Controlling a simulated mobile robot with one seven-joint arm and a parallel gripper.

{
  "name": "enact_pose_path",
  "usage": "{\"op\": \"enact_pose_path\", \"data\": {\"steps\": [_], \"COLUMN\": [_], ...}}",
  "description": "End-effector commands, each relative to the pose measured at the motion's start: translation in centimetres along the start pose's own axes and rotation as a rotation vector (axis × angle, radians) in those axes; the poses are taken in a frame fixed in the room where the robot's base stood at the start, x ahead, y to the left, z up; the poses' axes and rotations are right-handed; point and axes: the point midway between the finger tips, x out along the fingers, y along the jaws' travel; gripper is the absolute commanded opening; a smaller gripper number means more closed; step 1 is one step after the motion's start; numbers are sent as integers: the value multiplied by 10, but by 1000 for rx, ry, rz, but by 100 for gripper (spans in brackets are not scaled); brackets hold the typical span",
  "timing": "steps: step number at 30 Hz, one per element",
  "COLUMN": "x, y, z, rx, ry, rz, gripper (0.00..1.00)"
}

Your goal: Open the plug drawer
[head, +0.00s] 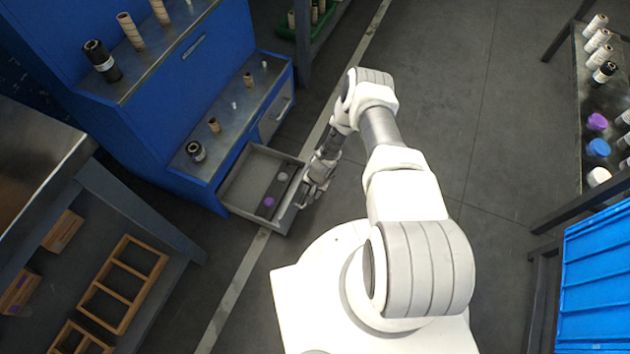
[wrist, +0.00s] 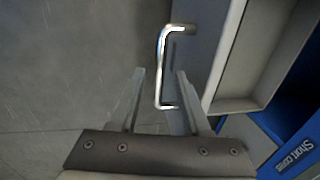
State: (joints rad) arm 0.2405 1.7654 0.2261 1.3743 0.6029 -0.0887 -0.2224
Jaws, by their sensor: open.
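The grey drawer (head: 243,184) stands pulled out of the blue cabinet in the head view. A purple plug (head: 268,202) and a whitish round piece (head: 283,177) lie in it. My gripper (head: 305,196) is at the drawer's front face. In the wrist view, the silver bar handle (wrist: 162,50) lies between the spread fingers of my gripper (wrist: 160,74). The fingers are open and I see a gap on each side of the handle. The open drawer box (wrist: 240,104) shows to the right of the handle.
The blue cabinet (head: 166,137) carries several cores on its steps. A closed drawer front (head: 274,118) is beside the open one. A label reading "Short cores" (wrist: 296,156) shows in the wrist view.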

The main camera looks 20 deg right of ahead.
Motion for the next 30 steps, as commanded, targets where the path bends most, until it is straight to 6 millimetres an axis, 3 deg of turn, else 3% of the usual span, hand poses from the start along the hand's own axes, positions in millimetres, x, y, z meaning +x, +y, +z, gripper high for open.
{"op": "enact_pose_path", "data": {"steps": [12,18,24,30], "x": [-104,-142,-160,-162], "y": [-1,-1,0,0], "z": [-1,0,0,0], "rx": [1,1,0,0], "ry": [1,1,0,0], "rz": [-1,-1,-1,-1], "gripper": [47,47,47,47]}}
